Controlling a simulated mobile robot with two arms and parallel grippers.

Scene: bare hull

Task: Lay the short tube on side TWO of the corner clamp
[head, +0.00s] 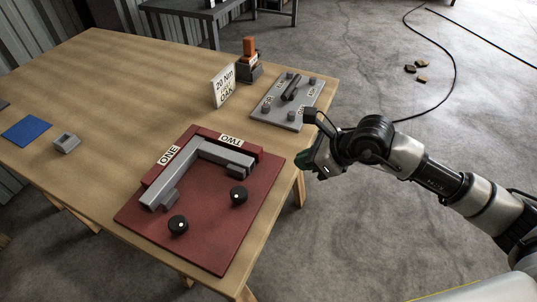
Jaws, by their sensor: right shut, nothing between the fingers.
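The corner clamp (205,240) is a dark red board on the table with raised red walls labelled ONE and TWO. A grey square tube (168,182) lies along side ONE. A shorter grey tube (222,153) lies along side TWO, against its wall, and the two meet at the corner. Small grey blocks sit at their inner faces near the outer ends. My right gripper (305,159) is shut and empty, off the table's right edge, to the right of side TWO and apart from the tube. My left gripper is not in view.
Two black knobs (178,224) (238,195) stand on the clamp board. A grey plate (275,113) with pegs and a dark bar lies behind it. A white sign (224,86), an orange-topped tool (249,62), a small grey block (67,143) and a blue mat (27,130) are farther off.

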